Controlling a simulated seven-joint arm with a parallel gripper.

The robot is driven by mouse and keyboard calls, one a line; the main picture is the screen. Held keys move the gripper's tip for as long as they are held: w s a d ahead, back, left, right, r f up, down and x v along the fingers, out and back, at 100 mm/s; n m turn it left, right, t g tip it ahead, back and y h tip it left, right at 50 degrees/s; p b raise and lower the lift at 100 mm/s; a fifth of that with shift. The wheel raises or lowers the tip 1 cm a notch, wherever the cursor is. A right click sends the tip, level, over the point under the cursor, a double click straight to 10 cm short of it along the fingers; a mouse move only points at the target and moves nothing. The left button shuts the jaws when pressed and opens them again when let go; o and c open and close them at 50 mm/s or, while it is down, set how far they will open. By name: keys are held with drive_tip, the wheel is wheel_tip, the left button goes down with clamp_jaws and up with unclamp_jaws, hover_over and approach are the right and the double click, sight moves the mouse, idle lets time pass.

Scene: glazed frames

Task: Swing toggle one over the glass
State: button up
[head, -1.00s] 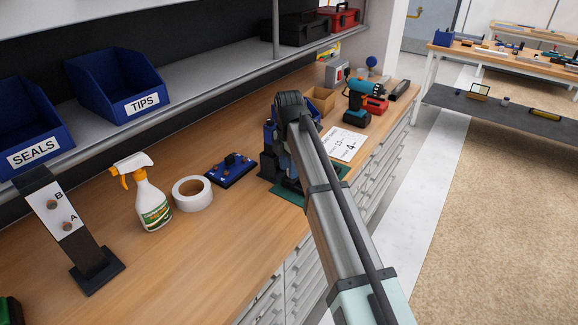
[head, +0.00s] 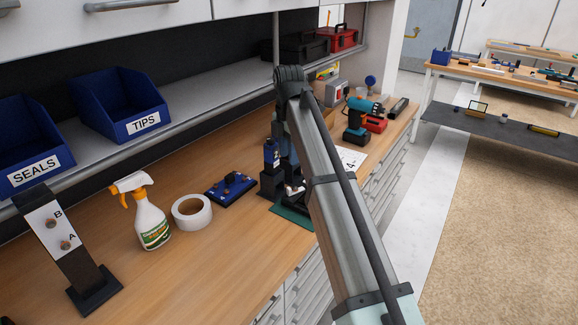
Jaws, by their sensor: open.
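A dark fixture (head: 271,185) stands on a green mat (head: 291,215) near the bench's front edge. A blue part with a white mark that looks like a 2 (head: 271,153) rises above it. My raised arm covers the right side of this fixture. I cannot make out toggle one or the glass. My arm bends at the top and its far links drop behind the near link toward the fixture. My gripper is hidden there. Small pale and dark parts show low beside the arm, but I cannot tell what they are.
A blue block with knobs (head: 231,188), a tape roll (head: 192,212), a spray bottle (head: 149,215) and an A/B stand (head: 68,245) are to the left. A printed card (head: 351,159) and a drill (head: 359,118) are to the right. A shelf with blue bins (head: 122,105) runs behind.

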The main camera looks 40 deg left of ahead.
drive_tip(key=shift+r, duration=1.1)
